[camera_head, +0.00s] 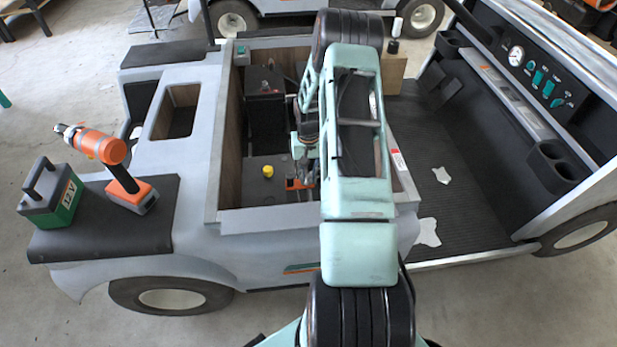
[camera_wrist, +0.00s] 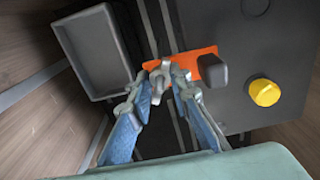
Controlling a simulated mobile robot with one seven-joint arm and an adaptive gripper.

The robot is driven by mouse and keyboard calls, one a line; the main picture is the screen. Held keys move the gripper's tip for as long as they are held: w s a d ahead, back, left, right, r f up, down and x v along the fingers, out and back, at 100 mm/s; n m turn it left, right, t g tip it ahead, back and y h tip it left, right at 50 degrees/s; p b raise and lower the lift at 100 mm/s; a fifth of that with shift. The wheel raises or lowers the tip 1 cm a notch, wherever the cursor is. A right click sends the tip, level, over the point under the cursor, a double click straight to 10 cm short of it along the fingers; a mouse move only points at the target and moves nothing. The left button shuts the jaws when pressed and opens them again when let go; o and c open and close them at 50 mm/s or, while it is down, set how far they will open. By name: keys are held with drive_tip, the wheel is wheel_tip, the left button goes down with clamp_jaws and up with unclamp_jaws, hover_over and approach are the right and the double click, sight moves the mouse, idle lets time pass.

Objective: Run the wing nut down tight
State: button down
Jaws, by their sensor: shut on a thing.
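The wing nut (camera_wrist: 161,76) is a small grey metal piece in the wrist view, largely hidden between my fingertips. My gripper (camera_wrist: 163,82) is shut on it, with one finger on each side. An orange hold-down bracket (camera_wrist: 207,62) lies just beyond and under the fingertips, across the dark battery top (camera_wrist: 235,45). In the head view my gripper (camera_head: 303,163) reaches down into the open bay of the cart, and the orange bracket (camera_head: 292,184) shows beside it. The wing nut cannot be made out there.
A yellow cap (camera_wrist: 264,92) stands on the battery right of my fingers. A grey open tray (camera_wrist: 90,50) lies to the left. The bay's side wall (camera_head: 229,135) is close. A drill (camera_head: 105,150) and a green 12V box (camera_head: 50,195) sit on the cart's left seat.

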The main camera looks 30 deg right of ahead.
drive_tip(key=shift+s, duration=0.1)
drive_tip(key=c, duration=1.8)
unclamp_jaws()
wheel_tip(320, 180, up, 12)
